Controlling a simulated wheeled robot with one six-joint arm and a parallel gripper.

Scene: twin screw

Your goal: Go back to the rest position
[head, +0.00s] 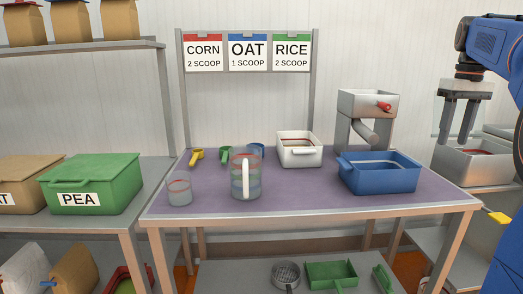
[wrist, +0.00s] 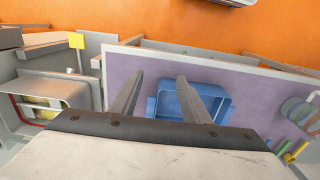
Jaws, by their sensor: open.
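My gripper (head: 457,139) hangs at the right in the head view, with its fingers pointing down. It is open, with a wide gap between the fingers and nothing held.
On the table stand the blue bin (head: 378,177), a metal mill (head: 367,103), a white bin (head: 298,153), a clear jug (head: 238,185), a clear cup (head: 179,193) and coloured scoops. A green PEA box (head: 92,184) sits left. A sign board (head: 247,52) stands behind.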

